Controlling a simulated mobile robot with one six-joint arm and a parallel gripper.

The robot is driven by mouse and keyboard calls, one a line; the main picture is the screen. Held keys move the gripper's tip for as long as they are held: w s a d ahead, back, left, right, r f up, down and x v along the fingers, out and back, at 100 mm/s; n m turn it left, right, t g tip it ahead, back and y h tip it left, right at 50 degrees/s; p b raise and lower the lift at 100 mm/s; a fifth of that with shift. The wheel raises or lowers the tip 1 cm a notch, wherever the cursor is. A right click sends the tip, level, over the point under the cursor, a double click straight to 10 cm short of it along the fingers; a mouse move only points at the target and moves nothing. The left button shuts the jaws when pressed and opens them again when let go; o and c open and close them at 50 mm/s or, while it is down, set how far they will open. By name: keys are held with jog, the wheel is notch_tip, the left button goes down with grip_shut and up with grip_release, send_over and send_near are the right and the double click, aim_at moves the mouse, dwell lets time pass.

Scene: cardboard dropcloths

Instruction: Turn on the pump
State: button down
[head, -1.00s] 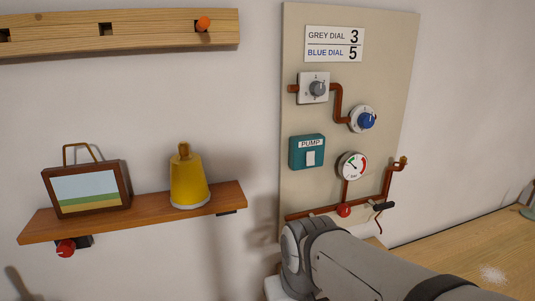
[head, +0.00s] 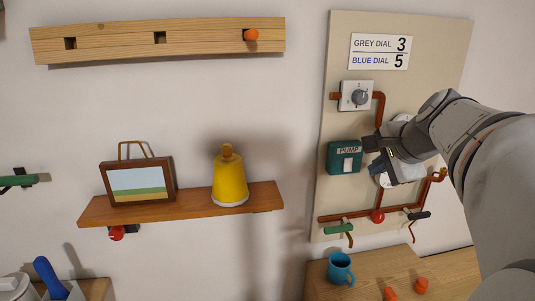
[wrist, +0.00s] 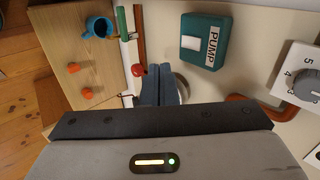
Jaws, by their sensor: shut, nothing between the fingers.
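The pump switch is a teal box labelled PUMP (head: 345,157) with a white rocker, fixed to the beige panel (head: 350,30). It also shows in the wrist view (wrist: 205,42), rotated, with its white rocker at the left side. My gripper (head: 374,158) is in front of the panel, just right of the pump box in the head view. In the wrist view the dark fingers (wrist: 160,85) are together and empty, below and left of the box and apart from it. The pressure gauge is mostly hidden behind my gripper.
A grey dial (head: 359,97) sits above on the panel, with copper pipes, a red knob (head: 377,216) and a green-handled valve (head: 339,229) below. A blue mug (head: 341,268) and orange pieces (head: 421,284) stand on the wooden table. A shelf (head: 180,203) is left.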

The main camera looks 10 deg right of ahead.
aim_at(348, 165)
jog(key=shift+w+d+r+m, duration=0.15)
jog(key=shift+d+r+m, duration=0.25)
jog(key=shift+d+r, duration=0.1)
jog(key=shift+w+r+p+x, duration=0.3)
jog(key=shift+w+p+x, duration=0.05)
jog(key=shift+x, duration=1.85)
jog(key=shift+w+r+p+x, duration=0.3)
jog(key=shift+w+r+x, duration=0.05)
jog(key=shift+x, duration=1.8)
jog(key=shift+w+r+p+x, duration=0.3)
jog(key=shift+w+p+x, duration=0.05)
jog(key=shift+x, duration=1.85)
